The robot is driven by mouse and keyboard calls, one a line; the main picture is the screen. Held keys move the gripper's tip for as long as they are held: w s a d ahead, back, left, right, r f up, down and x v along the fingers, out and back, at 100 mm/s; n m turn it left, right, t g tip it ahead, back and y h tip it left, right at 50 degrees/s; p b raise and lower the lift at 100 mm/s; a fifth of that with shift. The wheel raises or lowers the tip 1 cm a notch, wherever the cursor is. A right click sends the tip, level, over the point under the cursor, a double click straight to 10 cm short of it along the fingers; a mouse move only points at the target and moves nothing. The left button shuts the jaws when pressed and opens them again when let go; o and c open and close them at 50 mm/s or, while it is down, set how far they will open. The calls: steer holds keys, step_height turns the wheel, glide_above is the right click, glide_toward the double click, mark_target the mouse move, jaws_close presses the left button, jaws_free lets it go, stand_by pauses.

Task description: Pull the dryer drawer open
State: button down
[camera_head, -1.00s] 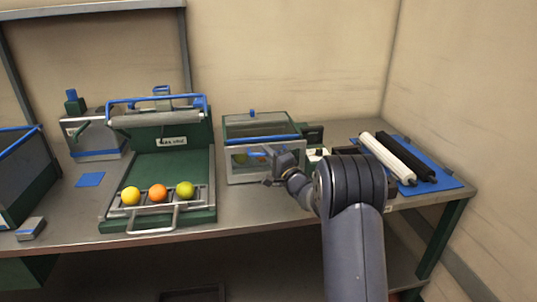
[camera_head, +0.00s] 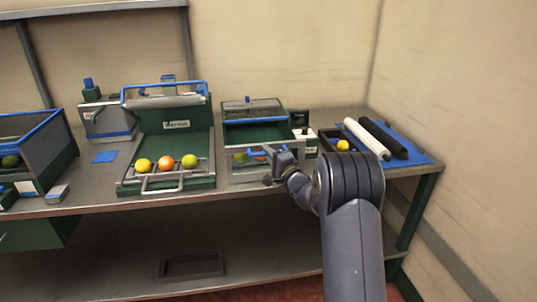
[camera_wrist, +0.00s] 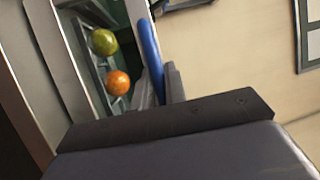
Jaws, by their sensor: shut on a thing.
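The dryer (camera_head: 253,107) stands in the middle of the bench with a clear-topped green housing. Its drawer (camera_head: 240,178) is out toward the bench's front edge, with a gap of open top showing behind its clear front. My gripper (camera_head: 280,164) is at the drawer's front, shut on its blue handle (camera_wrist: 148,45), which runs between the fingers in the wrist view. A green fruit (camera_wrist: 104,42) and an orange fruit (camera_wrist: 117,82) lie inside the drawer. My arm hides the front's right end in the head view.
Left of the dryer, a green sorting stand (camera_head: 190,140) holds yellow, orange and green fruit in a rack. A blue-rimmed bin (camera_head: 40,140) is at far left. At right are a small dark box (camera_head: 329,142) with a yellow fruit and two rollers (camera_head: 370,138) on a blue mat.

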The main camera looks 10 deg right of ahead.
steer(key=c, duration=1.5)
jaws_free()
steer(key=shift+o, duration=0.2)
steer(key=v, duration=1)
steer(key=shift+s+d+b, duration=0.2)
steer(key=shift+s+b, duration=0.1)
steer(key=shift+b, duration=0.15)
steer(key=shift+f, duration=0.1)
